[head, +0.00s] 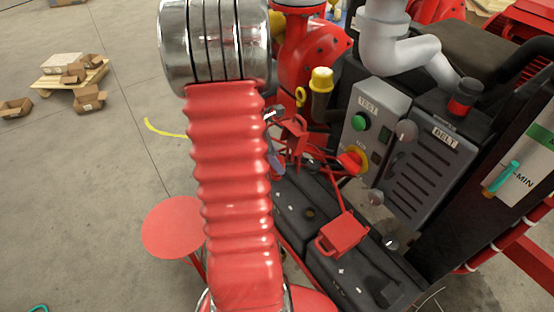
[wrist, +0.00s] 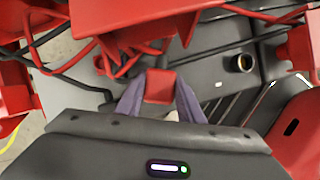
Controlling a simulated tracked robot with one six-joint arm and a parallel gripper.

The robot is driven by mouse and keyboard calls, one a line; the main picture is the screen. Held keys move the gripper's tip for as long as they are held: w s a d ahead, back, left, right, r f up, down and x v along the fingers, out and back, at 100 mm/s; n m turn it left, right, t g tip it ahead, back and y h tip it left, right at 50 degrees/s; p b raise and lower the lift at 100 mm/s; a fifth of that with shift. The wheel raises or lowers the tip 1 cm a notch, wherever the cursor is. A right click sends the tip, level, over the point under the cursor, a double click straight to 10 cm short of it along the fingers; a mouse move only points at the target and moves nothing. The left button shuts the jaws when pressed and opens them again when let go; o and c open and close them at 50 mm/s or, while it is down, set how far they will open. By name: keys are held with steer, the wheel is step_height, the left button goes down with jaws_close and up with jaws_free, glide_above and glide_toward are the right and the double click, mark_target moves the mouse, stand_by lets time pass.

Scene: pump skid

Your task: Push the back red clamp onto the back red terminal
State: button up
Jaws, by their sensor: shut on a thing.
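My gripper (wrist: 158,98) is shut on a small red block, which I take to be part of the back red clamp (wrist: 159,86); its purple fingers close on both sides. In the head view the back clamp (head: 293,130) shows as a red bracket above the far end of the black batteries, beside a purple finger of my gripper (head: 275,161). The clamp appears raised above the battery top. I cannot make out the back red terminal with certainty; the clamp and my arm cover much of that area. Another red clamp (head: 343,234) sits on the nearer battery.
Black batteries (head: 345,270) lie below, with red cables around the clamp. A grey TEST box (head: 372,120) and a BELT guard (head: 430,150) stand close on the right. A red round plate (head: 173,227) is at the left. Open floor with a pallet (head: 70,80) lies beyond.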

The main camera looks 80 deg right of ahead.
steer(key=shift+f, duration=0.6)
stand_by(0.3)
steer(key=o, duration=1.3)
steer(key=shift+o, duration=0.2)
steer(key=v, duration=1.3)
steer(key=shift+r, duration=0.4)
steer(key=shift+w, duration=0.1)
